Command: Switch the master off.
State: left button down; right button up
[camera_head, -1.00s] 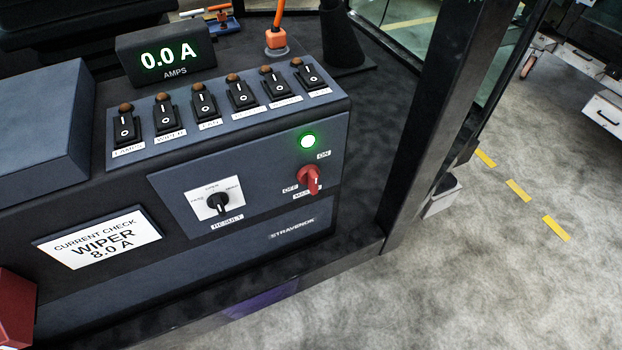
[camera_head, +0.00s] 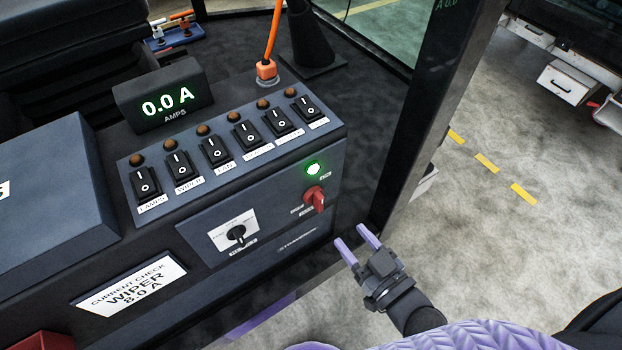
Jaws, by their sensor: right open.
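The red master switch knob (camera_head: 315,197) is on the front face of the dark console, at its right end. A green lamp (camera_head: 314,168) glows just above it. The knob's small labels are blurred now; in the earlier frame they read ON at upper right and OFF at left. My right gripper (camera_head: 357,242) is open and empty, with two pale purple fingers, below and to the right of the knob and apart from it. My left gripper does not show.
An ammeter (camera_head: 163,103) reads 0.0 A above a row of several rocker switches (camera_head: 214,149). A black RESULT selector (camera_head: 236,234) sits left of the knob. A card (camera_head: 132,284) reads WIPER 8.0 A. A dark cab post (camera_head: 428,120) stands right of the console.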

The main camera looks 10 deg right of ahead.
aim_at(322, 200)
jog(key=x, duration=0.6)
jog(key=b+x, duration=0.1)
jog(key=x, duration=0.3)
jog(key=shift+r, duration=0.35)
jog(key=shift+s, duration=0.1)
grip_shut()
